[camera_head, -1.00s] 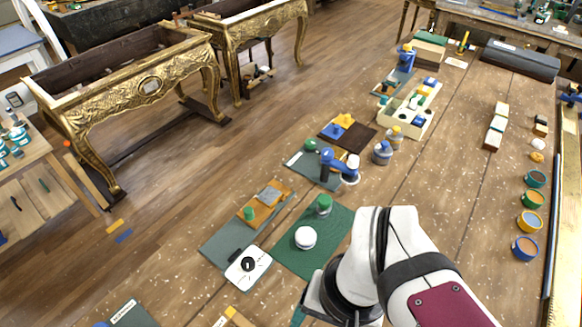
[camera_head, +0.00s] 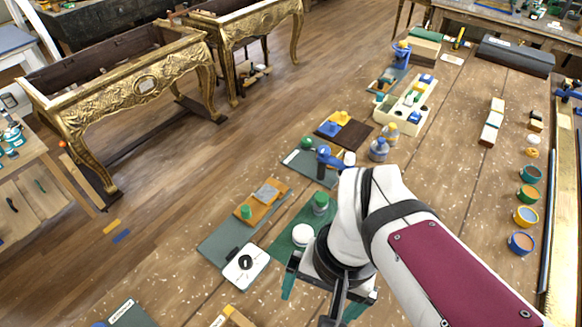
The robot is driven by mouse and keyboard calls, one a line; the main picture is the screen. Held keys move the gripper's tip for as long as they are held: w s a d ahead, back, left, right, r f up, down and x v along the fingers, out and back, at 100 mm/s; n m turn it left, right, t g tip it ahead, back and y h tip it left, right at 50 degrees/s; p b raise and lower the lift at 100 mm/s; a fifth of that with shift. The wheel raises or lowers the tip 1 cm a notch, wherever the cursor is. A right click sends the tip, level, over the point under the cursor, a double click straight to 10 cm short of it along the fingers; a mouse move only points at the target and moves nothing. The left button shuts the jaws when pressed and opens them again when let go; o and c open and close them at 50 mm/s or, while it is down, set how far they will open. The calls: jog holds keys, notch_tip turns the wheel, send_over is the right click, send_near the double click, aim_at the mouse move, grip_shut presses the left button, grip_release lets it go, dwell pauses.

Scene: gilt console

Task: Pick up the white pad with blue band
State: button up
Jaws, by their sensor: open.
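A round white pad (camera_head: 302,235) sits on the dark green mat (camera_head: 283,246) in the middle of the table, near a green-topped jar (camera_head: 320,203). No blue band can be made out on it at this size. My gripper (camera_head: 322,298) is open, with nothing seen between its fingers. It is on the near side of the pad, toward the bottom of the picture, and apart from it in the picture. My wrist and arm cover the right part of the mat.
Left of the mat are a white plate with a black knob (camera_head: 246,266) and an orange tray (camera_head: 262,200). Beyond it stand a blue clamp (camera_head: 326,158) and a blue-grey bottle (camera_head: 378,149). Several paint pots (camera_head: 521,243) line the right side.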

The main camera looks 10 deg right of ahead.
jog(key=w+d+f+m, duration=0.1)
jog(key=w+d, duration=0.1)
jog(key=w, duration=1.1)
jog(key=m+h, duration=0.2)
send_over(303, 232)
notch_tip(303, 232, down, 5)
notch_tip(303, 232, down, 16)
jog(key=shift+s+f, duration=0.1)
jog(key=shift+f, duration=0.1)
jog(key=c, duration=1.4)
